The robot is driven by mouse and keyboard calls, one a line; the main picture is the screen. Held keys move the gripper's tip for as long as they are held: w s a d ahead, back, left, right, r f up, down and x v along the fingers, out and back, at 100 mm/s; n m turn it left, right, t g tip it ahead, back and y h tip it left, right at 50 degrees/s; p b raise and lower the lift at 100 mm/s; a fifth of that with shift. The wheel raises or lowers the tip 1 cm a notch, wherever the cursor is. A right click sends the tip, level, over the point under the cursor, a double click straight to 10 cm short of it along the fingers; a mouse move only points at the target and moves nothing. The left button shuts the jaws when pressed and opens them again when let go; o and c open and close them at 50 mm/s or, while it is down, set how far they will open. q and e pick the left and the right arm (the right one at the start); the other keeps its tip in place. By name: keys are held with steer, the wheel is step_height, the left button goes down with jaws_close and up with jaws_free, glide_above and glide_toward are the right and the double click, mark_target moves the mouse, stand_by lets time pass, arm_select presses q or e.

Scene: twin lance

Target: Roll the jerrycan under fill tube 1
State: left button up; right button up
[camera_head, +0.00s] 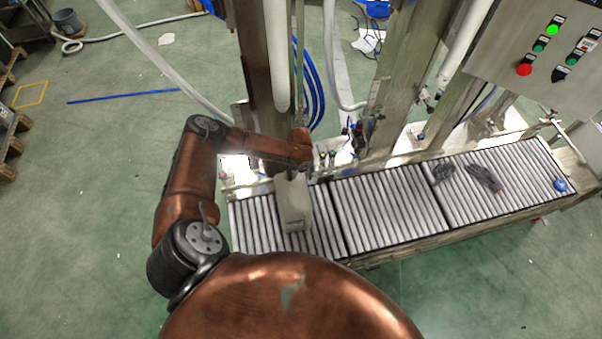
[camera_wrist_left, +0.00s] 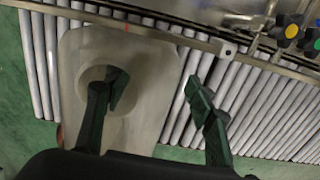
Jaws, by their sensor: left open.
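A beige jerrycan (camera_head: 293,205) stands on the left part of the roller conveyor (camera_head: 391,210). In the left wrist view the jerrycan (camera_wrist_left: 142,70) shows close up, with a rounded opening by its handle. My left gripper (camera_head: 296,175) is at its far end in the head view. In the wrist view the left gripper (camera_wrist_left: 155,88) is open. One finger lies over the handle opening; the other is beyond the jerrycan's right side, above the rollers. Whether the finger touches the handle is unclear. A white fill tube (camera_head: 278,60) hangs beyond the jerrycan; its number is not readable. My right gripper is out of view.
Dark items (camera_head: 484,178) and a blue cap (camera_head: 560,185) lie on the conveyor's right end. The rollers between them and the jerrycan are clear. A metal rail with valves runs along the back. A control panel (camera_head: 545,50) stands at upper right.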

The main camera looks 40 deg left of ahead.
arm_select(q)
steer(key=shift+f+b, duration=0.4)
steer(key=shift+f, duration=1.65)
jaws_close()
